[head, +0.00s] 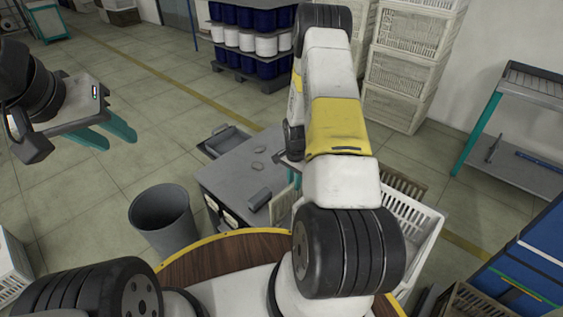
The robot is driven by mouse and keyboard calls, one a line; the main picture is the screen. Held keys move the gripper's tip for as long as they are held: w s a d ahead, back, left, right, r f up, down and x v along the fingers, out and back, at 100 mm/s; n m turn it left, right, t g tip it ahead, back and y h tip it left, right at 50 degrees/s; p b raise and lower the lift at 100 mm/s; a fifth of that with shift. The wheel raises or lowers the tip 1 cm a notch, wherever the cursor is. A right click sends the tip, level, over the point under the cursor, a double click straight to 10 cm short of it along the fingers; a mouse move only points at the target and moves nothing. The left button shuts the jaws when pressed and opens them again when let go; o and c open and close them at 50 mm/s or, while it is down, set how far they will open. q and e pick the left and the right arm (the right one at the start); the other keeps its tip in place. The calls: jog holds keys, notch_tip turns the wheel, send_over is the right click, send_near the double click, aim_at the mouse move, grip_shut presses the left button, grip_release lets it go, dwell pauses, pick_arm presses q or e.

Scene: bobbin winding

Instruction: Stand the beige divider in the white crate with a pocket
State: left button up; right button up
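A white slotted crate (422,222) stands on the right of the head view, largely hidden behind my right arm. A pale panel (281,206) shows left of that arm; I cannot tell if it is the beige divider or part of a crate. My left gripper (120,139) is at the far left, with its teal fingers apart and nothing between them. It is well away from the crate. My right gripper is almost wholly hidden behind its own arm; only a dark edge and a sliver of teal (297,179) show. What it holds cannot be seen.
A grey cabinet (232,181) with small items on top stands left of my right arm. A grey bin (162,217) stands beside it. Stacked white crates (405,75) and spools (264,45) are behind. A shelf rack (520,110) is at right.

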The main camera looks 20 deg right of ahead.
grip_shut()
jog(key=shift+r, duration=4)
